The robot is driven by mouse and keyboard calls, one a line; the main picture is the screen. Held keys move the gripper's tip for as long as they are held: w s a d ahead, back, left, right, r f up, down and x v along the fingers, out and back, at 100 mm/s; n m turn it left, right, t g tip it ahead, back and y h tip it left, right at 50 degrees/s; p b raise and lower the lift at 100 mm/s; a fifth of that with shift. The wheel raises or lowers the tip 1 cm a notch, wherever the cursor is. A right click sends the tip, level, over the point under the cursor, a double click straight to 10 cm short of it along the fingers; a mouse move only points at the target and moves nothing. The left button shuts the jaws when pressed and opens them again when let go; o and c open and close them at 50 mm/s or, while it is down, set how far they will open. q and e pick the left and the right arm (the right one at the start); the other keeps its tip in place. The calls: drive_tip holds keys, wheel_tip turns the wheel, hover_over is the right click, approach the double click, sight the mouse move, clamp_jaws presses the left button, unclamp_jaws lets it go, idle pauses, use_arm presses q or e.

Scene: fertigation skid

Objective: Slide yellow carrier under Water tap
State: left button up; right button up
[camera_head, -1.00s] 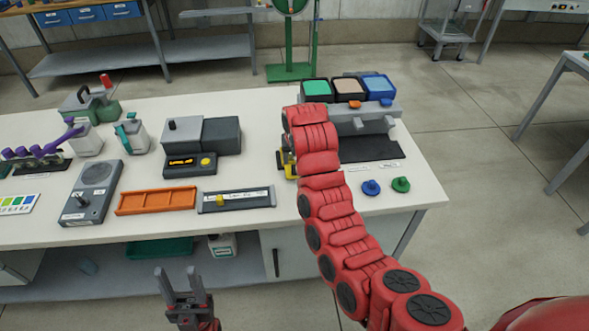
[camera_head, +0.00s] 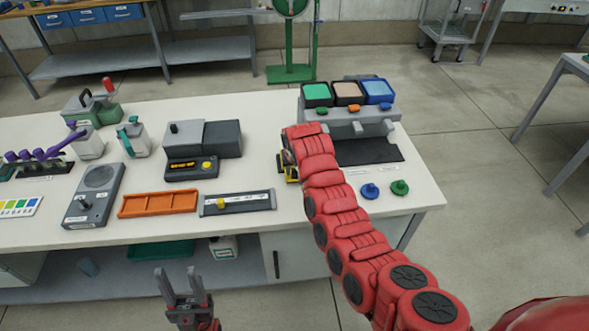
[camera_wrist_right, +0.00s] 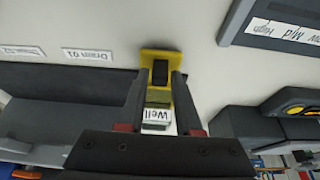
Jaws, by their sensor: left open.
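The yellow carrier (camera_head: 291,175) stands at the left end of the tap station (camera_head: 355,127), mostly hidden by my right arm. In the right wrist view the carrier (camera_wrist_right: 160,63) shows a dark block on it and lies between the fingers of my right gripper (camera_wrist_right: 160,90). A finger is close on each side; whether they press on it is unclear. A label reading "Well" shows between the fingers. The station has green, tan and blue tanks above a dark strip (camera_head: 370,151); tap labels are unreadable. My left gripper (camera_head: 180,278) is open and empty, in front of the table.
A blue knob (camera_head: 370,191) and a green knob (camera_head: 400,187) stand in front of the station. A grey slider box (camera_head: 237,202), an orange tray (camera_head: 158,203) and a dark device (camera_head: 190,166) lie to the left. The dark strip looks clear right of my arm.

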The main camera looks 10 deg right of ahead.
clamp_jaws()
idle(1.1)
